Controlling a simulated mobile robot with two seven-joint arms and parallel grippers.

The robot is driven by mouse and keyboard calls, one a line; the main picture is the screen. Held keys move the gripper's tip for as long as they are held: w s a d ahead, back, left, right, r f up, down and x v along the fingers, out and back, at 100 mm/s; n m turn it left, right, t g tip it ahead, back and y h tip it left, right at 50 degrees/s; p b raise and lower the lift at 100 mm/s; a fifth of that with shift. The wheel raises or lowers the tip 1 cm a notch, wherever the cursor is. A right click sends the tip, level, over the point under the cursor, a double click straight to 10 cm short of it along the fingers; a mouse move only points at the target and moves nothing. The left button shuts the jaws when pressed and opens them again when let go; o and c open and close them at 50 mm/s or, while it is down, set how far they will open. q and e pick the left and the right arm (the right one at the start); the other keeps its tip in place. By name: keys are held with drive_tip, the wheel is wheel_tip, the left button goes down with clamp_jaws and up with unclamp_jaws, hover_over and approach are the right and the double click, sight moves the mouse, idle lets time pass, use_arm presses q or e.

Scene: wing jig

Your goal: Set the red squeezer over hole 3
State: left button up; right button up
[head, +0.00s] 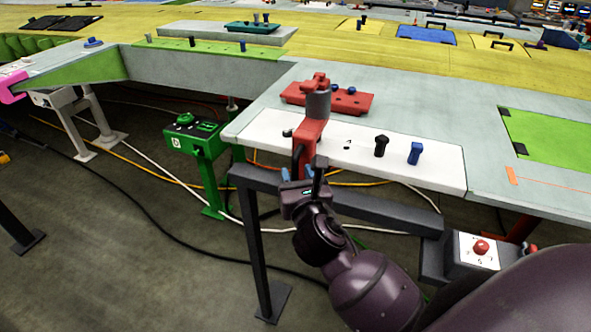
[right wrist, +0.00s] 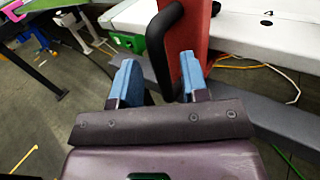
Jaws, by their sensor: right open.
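The red squeezer (head: 308,138), with a grey cylinder on top, stands at the front edge of the white strip (head: 440,168). Its red body (right wrist: 183,35) and black handle (right wrist: 163,28) fill the top of the right wrist view. My right gripper (head: 298,173) is open just in front of the squeezer. In the right wrist view its two blue fingers (right wrist: 157,78) are apart, with the handle's lower end between or just beyond them; I cannot tell if they touch. A small dark hole (head: 347,146) shows right of the squeezer; its number is unreadable. My left gripper is not in view.
A black peg (head: 381,145) and a blue peg (head: 415,152) stand on the strip to the right. A red block fixture (head: 350,103) lies behind the squeezer. A grey beam (head: 385,212) runs below the strip. A red-button box (head: 480,250) sits lower right.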

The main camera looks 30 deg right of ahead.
drive_tip(key=v, duration=0.8)
drive_tip(key=shift+s, duration=0.3)
drive_tip(key=shift+a+r, duration=0.1)
wheel_tip(320, 180, down, 13)
drive_tip(key=a+m+g+y, duration=0.2)
drive_tip(key=m+y, duration=0.4)
drive_tip(key=m, duration=1.7)
drive_tip(key=s+d+f+m+g, duration=0.3)
drive_tip(key=s+d+f+m, duration=0.2)
drive_tip(key=s+f+m, duration=0.3)
wheel_tip(320, 180, down, 5)
drive_tip(key=shift+s+r+g+h, duration=0.15)
drive_tip(key=shift+s+g+h, duration=0.15)
drive_tip(key=shift+s, duration=0.6)
